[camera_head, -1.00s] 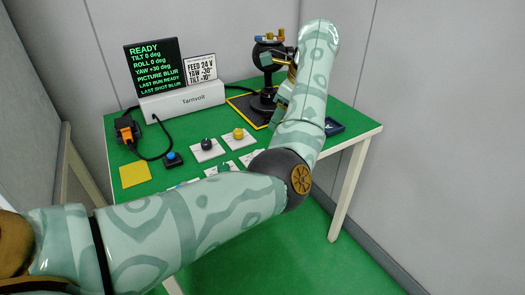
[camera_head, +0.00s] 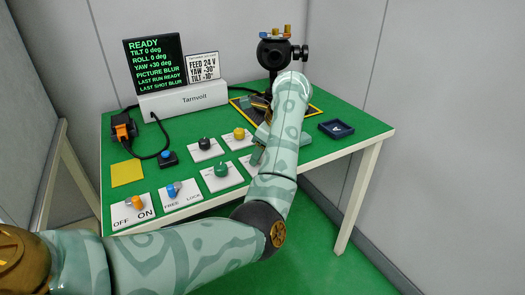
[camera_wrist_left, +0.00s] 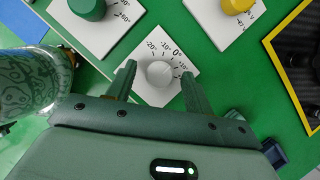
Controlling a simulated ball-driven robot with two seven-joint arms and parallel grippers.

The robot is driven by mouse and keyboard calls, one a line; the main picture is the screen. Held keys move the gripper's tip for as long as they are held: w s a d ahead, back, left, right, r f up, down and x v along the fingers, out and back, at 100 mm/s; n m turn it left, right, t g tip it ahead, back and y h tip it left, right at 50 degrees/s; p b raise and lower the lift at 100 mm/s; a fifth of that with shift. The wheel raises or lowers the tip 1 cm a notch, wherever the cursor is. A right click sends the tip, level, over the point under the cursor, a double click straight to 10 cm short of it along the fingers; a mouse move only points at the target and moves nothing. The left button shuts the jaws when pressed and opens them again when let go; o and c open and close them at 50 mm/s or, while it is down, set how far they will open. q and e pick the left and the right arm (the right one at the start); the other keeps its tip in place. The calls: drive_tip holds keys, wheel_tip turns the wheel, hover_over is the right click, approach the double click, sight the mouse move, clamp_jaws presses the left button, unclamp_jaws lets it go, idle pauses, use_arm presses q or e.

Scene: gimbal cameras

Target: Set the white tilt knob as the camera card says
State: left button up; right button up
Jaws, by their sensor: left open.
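The white tilt knob (camera_wrist_left: 160,73) sits on a white plate (camera_wrist_left: 150,94) with a degree scale around 0°; its pointer is not clear. My left gripper (camera_wrist_left: 158,70) is open, with one finger on each side of the knob; contact cannot be told. In the head view my arm hides the knob. The camera card (camera_head: 202,68) reads FEED 24 V, YAW 30° and TILT 10°; its small signs are hard to read. The screen (camera_head: 153,63) shows READY, TILT 0 deg, ROLL 0 deg, YAW +30 deg and PICTURE BLUR. My right gripper is out of view.
A green knob (camera_head: 221,170), yellow knob (camera_head: 239,133), black knob (camera_head: 204,143), blue switch (camera_head: 172,190) and orange switch (camera_head: 135,203) surround the work area. The gimbal camera (camera_head: 274,52) stands at the back. A dark blue tray (camera_head: 336,129) lies at right.

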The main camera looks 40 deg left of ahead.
use_arm(q)
drive_tip(key=c, duration=1)
